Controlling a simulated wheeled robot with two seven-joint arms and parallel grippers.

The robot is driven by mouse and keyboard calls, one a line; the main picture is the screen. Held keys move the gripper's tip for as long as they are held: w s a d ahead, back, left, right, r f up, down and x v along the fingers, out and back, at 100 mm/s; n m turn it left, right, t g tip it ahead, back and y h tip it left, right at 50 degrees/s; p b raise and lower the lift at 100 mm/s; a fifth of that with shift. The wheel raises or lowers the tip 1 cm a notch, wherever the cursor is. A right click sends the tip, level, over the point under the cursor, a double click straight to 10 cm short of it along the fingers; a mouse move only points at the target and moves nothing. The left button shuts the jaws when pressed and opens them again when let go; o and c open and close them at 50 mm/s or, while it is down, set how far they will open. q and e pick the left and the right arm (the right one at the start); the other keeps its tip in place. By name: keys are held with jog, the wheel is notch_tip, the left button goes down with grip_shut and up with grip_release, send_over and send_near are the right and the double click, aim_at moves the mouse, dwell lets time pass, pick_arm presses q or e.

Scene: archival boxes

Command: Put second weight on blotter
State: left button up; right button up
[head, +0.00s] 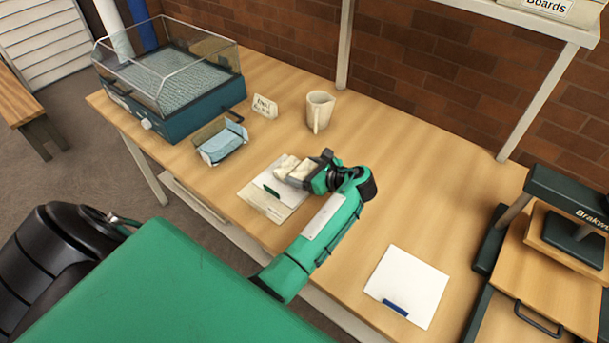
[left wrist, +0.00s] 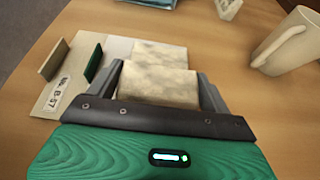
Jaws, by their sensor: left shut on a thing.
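My left gripper (head: 303,171) is shut on a pale marbled block, the weight (left wrist: 158,88), with a finger on each side of it. A second marbled weight (left wrist: 160,54) shows just beyond the held one, at the right part of a white blotter (head: 258,190). The blotter has a green tab (left wrist: 92,62) and lies on the table. The held weight is at the blotter's right side; whether it touches the surface cannot be told. Another white blotter (head: 412,282) with a blue tab lies bare to the right. My right gripper is not in view.
A beige jug (head: 319,110) and a small sign card (head: 265,106) stand behind. A light-blue box (head: 220,142) and a clear-lidded teal tray (head: 175,115) are at left. A dark press (head: 565,205) stands at right. The table (head: 440,180) between is clear.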

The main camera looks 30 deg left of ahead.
pick_arm(q)
jog(key=shift+f, duration=1.1)
jog(key=shift+f, duration=0.1)
jog(key=o, duration=1.1)
jog(key=shift+o, duration=0.4)
